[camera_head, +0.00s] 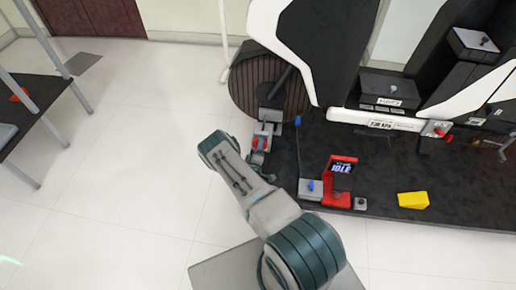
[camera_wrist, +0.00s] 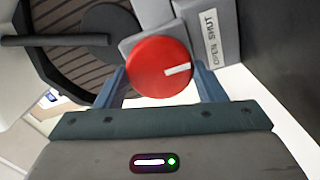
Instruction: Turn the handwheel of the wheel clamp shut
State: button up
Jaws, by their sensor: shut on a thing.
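The handwheel (camera_wrist: 150,68) is a round red knob with a white mark on its face, pointing to the right in the wrist view. It sits on the grey body of the wheel clamp (camera_wrist: 197,20), beside a label (camera_wrist: 211,35) reading OPEN and SHUT. My gripper (camera_wrist: 162,88) is shut on the handwheel, one blue-grey finger on each side. In the head view the red handwheel (camera_head: 257,142) shows small at the rig's left edge, below the clamp's grey block (camera_head: 271,115). My arm partly hides my gripper there.
A dark ribbed wheel (camera_head: 245,90) stands behind the clamp. To the right on the dark deck (camera_head: 385,165) are a red stand with a screen (camera_head: 341,168), a blue-knobbed lever (camera_head: 298,122) and a yellow block (camera_head: 413,200). Open floor (camera_head: 140,150) lies left.

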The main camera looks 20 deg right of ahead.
jog(key=shift+a, duration=0.2)
jog(key=o, duration=1)
jog(key=shift+d, duration=0.1)
jog(key=p+v, duration=0.3)
jog(key=v, duration=1)
jog(key=shift+s+a, duration=0.25)
jog(key=shift+s, duration=0.1)
